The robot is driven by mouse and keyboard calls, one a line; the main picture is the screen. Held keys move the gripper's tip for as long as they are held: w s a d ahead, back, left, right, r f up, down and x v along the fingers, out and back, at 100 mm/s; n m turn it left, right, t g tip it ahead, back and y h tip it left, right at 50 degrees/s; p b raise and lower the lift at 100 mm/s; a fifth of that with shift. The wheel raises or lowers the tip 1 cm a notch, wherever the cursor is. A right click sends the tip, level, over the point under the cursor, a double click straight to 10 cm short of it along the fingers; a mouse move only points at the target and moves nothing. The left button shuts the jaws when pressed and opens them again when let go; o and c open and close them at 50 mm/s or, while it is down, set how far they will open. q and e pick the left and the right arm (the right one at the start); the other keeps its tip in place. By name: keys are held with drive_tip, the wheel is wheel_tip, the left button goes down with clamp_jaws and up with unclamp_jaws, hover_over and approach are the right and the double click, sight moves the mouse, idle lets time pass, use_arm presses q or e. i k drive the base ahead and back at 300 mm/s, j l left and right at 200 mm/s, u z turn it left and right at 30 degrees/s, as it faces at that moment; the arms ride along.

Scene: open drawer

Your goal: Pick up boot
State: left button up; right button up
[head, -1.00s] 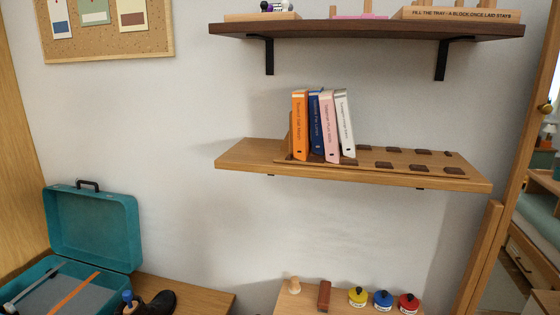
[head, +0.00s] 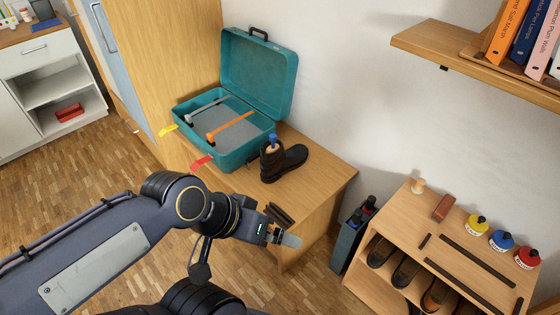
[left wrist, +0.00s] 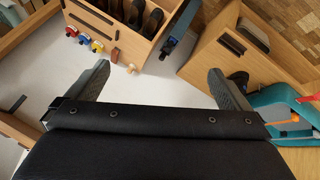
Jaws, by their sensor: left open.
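A dark boot (head: 284,162) stands on the wooden top beside the teal suitcase in the head view. A blue-topped wooden piece (head: 272,142) sticks up from its opening. My left gripper (head: 287,227) is open and empty, in front of and lower in the picture than the boot, apart from it. In the left wrist view my gripper's two fingers (left wrist: 158,86) are spread wide with nothing between them. A dark shape (left wrist: 240,79) partly behind the right finger there looks like the boot. My right gripper is not in view.
The open teal suitcase (head: 235,157) stands left of the boot. A shoe rack (head: 410,209) holds several dark shoes, with yellow, blue and red jars on top. A grey bin (head: 345,240) stands between. A wall shelf (head: 480,62) with books overhangs the right. The wooden top right of the boot is clear.

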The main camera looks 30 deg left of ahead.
sight(273, 166)
drive_tip(key=j+u, duration=0.1)
drive_tip(key=u, duration=0.3)
drive_tip(key=i+j+u, duration=0.1)
drive_tip(key=u, duration=0.3)
drive_tip(key=i+u, duration=0.15)
drive_tip(key=u, duration=0.25)
drive_tip(key=i+j+u, duration=0.1)
drive_tip(key=u, duration=0.3)
drive_tip(key=i+u, duration=0.1)
drive_tip(key=u, duration=0.3)
drive_tip(key=i+l, duration=0.1)
drive_tip(key=i, duration=0.55)
